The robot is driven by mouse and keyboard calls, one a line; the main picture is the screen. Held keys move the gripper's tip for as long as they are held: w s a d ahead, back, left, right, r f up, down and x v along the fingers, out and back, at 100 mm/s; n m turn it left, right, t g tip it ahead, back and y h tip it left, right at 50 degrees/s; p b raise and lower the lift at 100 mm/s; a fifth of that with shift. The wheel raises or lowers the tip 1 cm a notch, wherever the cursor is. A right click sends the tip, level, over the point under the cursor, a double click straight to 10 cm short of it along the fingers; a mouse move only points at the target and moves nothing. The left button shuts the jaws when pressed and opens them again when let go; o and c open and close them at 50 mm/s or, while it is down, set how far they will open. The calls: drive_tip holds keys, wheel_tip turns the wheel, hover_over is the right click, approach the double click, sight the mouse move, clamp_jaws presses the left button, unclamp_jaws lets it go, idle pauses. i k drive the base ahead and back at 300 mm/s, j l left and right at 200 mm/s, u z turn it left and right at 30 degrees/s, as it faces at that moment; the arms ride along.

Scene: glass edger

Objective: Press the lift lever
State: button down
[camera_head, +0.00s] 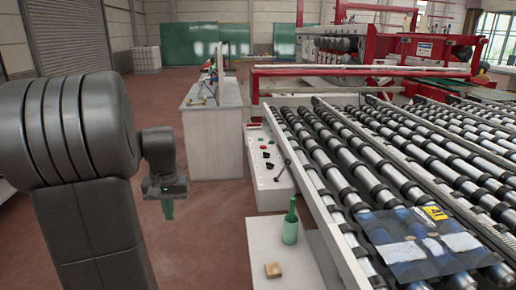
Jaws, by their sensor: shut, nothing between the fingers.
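A dark lever (282,171) with a knob on its end sticks up at a slant from the front of a pale control panel (259,172), near the middle of the view. Red and dark buttons sit on the panel beside it. My gripper (168,211) hangs pointing down over the floor on the left, well to the left of the panel and apart from the lever. Its green fingertips are together and hold nothing. Nothing hides the lever from this camera.
A roller conveyor (400,150) fills the right, with a blue-and-white sheet (405,258) on its near end. A grey cabinet (213,140) stands behind. Red-brown floor is open around my gripper.

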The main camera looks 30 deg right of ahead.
sight(288, 162)
drive_tip(key=i+z, duration=0.4)
drive_tip(key=i+j+z, duration=0.2)
drive_tip(key=i+z, duration=0.25)
drive_tip(key=i, duration=0.2)
drive_tip(key=i+j+z, duration=0.5)
drive_tip(key=i+z, duration=0.4)
drive_tip(key=i+j+z, duration=0.25)
drive_tip(key=z, duration=0.25)
drive_tip(key=i+j+z, duration=0.5)
drive_tip(key=k+l, duration=0.1)
